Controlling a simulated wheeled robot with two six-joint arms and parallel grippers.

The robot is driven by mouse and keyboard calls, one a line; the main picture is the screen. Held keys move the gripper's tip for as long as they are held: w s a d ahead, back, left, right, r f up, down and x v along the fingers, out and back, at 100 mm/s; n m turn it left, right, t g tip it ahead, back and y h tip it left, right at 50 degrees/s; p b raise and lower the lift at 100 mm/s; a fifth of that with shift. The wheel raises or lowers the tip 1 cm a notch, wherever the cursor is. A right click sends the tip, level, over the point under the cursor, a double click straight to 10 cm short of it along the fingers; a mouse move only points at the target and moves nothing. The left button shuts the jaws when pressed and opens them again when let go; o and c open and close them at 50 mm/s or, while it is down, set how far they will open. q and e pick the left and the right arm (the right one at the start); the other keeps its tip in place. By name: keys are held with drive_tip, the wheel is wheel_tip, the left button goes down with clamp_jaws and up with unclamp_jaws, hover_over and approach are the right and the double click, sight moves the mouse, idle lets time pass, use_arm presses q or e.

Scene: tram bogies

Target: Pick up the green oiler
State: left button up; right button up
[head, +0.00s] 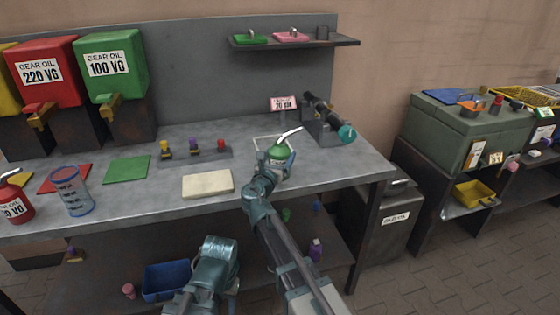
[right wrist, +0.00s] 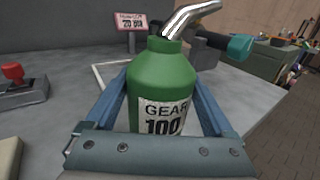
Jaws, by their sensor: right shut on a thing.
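The green oiler (head: 281,153) has a bent silver spout and a white label. In the right wrist view the oiler (right wrist: 163,80) stands upright between the two blue fingers, and its label reads "GEAR 100". My right gripper (head: 268,172) is shut on the oiler's body at the front right part of the grey bench. The oiler's base is hidden by the gripper, so I cannot tell if it touches the bench. My left arm shows low in the head view, with its gripper not clearly visible.
A white-edged square (head: 262,139) lies behind the oiler. A torque tool with a teal end (head: 346,133) sits to its right. A cream pad (head: 207,184) and a rack of coloured knobs (head: 205,155) are to the left. A red oiler (head: 14,203) stands far left.

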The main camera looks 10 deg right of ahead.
clamp_jaws()
use_arm(q)
drive_tip(key=shift+r, duration=0.2)
use_arm(e)
drive_tip(key=shift+r, duration=0.2)
